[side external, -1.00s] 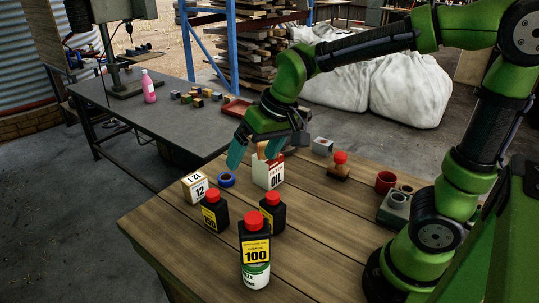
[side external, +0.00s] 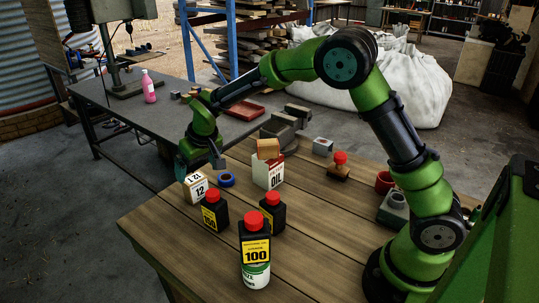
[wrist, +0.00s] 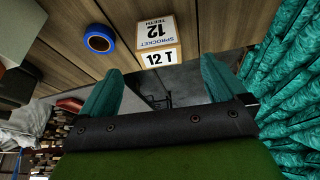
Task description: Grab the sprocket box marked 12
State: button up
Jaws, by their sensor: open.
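The sprocket box marked 12 (side external: 198,190) is a small white and tan box on the left part of the wooden table. In the wrist view the box (wrist: 157,38) shows "SPROCKET 12 TEETH" on one face and "12 T" on another, just beyond the fingertips. My gripper (side external: 200,166) is just above and behind the box in the side view, pointing down, with its teal fingers apart. In the wrist view the gripper (wrist: 172,85) is open with nothing between its fingers. I cannot tell whether a finger touches the box.
A blue tape roll (side external: 227,180) lies close to the right of the box. Black bottles with red caps (side external: 214,212) stand in front. An oil carton (side external: 268,172) with a wooden block (side external: 268,149) on top stands further right. A grey bench (side external: 150,105) is behind.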

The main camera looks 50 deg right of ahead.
aim_at(195, 178)
jog(key=x, duration=0.8)
jog(key=shift+w+d+r, duration=0.1)
jog(key=shift+w, duration=0.1)
jog(key=c, duration=1.1)
